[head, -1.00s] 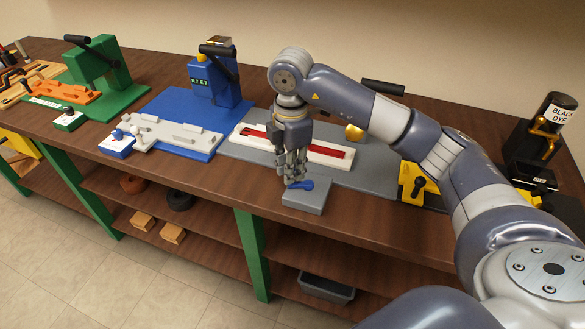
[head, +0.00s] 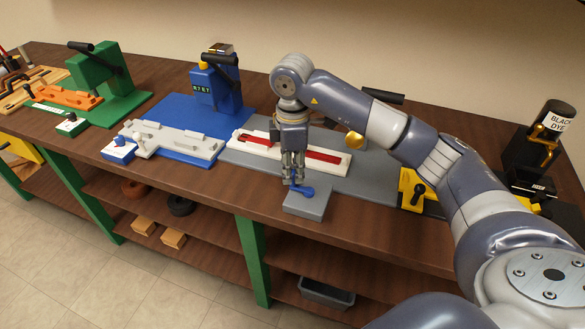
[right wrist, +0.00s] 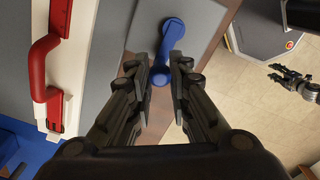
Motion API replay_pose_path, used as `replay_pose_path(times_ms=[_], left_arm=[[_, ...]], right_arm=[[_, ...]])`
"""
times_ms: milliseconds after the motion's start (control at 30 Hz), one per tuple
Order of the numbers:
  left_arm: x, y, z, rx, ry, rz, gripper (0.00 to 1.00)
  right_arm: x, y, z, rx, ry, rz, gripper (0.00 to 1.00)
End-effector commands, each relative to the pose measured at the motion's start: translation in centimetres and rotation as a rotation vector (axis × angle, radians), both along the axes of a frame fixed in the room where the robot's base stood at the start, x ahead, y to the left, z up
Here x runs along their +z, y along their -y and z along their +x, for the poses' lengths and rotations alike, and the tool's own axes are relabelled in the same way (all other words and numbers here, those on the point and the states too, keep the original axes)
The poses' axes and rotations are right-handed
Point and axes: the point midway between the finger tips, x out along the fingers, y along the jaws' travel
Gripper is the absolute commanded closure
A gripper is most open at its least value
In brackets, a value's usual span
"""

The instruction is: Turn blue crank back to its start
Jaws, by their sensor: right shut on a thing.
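The blue crank (head: 305,191) sits on a grey block at the front edge of the bench. In the right wrist view its arm (right wrist: 170,38) runs from a round hub down to a knob (right wrist: 160,77) between my fingers. My right gripper (head: 293,183) comes down from above and is shut on the crank's knob; the fingers (right wrist: 160,75) stand either side of it. The fingers hide part of the crank in the head view. My left gripper (right wrist: 283,76) shows small at the right of the right wrist view, away from the crank; its jaw state is unclear.
Behind the crank lies a white fixture with a red slot (head: 325,155) on a grey plate (head: 375,188). A blue station (head: 215,85) stands left, a yellow block (head: 410,186) right. Bare bench edge (head: 240,195) lies left of the crank's block.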

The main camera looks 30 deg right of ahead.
Motion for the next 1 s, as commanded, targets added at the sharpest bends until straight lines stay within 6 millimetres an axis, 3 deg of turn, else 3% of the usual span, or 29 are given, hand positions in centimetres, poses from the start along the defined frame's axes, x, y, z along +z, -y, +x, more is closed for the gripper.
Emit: replay_pose_path(times_ms=[200,233,300,733,867,1000], left_arm=[[0.0,0.0,0.0,0.000,0.000,0.000,0.60],[0.0,0.0,0.0,0.000,0.000,0.000,0.60],[0.0,0.0,0.0,0.000,0.000,0.000,0.60],[0.0,-0.2,-0.1,0.000,-0.002,0.002,0.60],[0.0,-0.1,-0.1,0.000,-0.001,0.001,0.60],[0.0,-0.1,0.0,0.000,-0.001,0.001,0.60]], right_arm=[[0.3,0.0,0.3,-0.001,0.012,0.002,1.00],[0.3,0.0,0.3,-0.001,0.012,0.002,0.78],[0.3,0.0,0.2,-0.001,0.010,0.001,0.62],[0.7,0.0,0.1,0.001,0.005,0.001,0.60],[2.6,0.0,0.2,0.000,0.009,0.001,0.60],[5.7,0.0,0.1,0.001,0.010,0.000,0.60]])
